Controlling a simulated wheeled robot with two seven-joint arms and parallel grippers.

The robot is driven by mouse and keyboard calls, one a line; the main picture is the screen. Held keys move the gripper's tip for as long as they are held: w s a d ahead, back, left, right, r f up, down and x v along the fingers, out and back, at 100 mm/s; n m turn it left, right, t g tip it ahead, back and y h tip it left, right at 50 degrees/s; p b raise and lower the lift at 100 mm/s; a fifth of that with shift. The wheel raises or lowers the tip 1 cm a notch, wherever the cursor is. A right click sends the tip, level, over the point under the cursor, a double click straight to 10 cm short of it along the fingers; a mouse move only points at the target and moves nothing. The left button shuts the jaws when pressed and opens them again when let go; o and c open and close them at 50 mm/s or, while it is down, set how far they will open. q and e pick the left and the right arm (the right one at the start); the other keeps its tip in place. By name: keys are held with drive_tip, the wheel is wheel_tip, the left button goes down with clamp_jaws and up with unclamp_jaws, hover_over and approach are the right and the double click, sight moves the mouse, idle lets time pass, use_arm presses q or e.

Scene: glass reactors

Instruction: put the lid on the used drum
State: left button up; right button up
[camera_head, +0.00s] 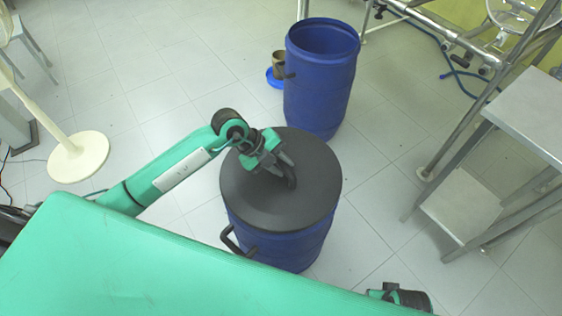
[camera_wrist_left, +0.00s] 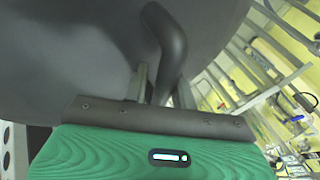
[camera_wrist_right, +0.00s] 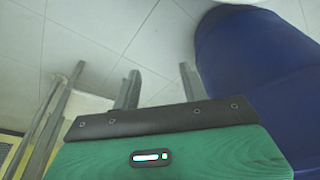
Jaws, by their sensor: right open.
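The dark grey round lid (camera_head: 245,195) covers the top of the near blue drum (camera_head: 290,248); I cannot tell whether it rests on the rim or sits slightly above it. My left gripper (camera_head: 278,171) is at the lid's curved handle (camera_head: 291,176). In the left wrist view the fingers (camera_wrist_left: 162,90) are on either side of the handle (camera_wrist_left: 170,45), shut on it, with the lid (camera_wrist_left: 80,45) behind. A second blue drum (camera_head: 318,95) stands behind, open-topped. My right gripper (camera_wrist_right: 160,90) is open and empty, beside a blue drum (camera_wrist_right: 255,75).
A brown pot (camera_head: 279,62) in a blue dish (camera_head: 273,78) stands beside the far drum. A metal table (camera_head: 530,110) is at the right. A cream stand base (camera_head: 78,156) is at the left.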

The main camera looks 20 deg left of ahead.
use_arm(q)
drive_tip(key=o, duration=0.3)
drive_tip(key=shift+s+f, duration=0.15)
drive_tip(key=shift+f, duration=0.3)
drive_tip(key=shift+o, duration=0.2)
use_arm(e)
drive_tip(key=shift+f, duration=0.3)
drive_tip(key=shift+s, duration=0.1)
use_arm(q)
drive_tip(key=v, duration=1.4)
drive_tip(key=shift+w+r+p, duration=0.2)
drive_tip(key=shift+r+p, duration=0.2)
drive_tip(key=shift+r, duration=0.05)
use_arm(e)
drive_tip(key=shift+f, duration=0.65)
use_arm(q)
drive_tip(key=shift+d, duration=0.1)
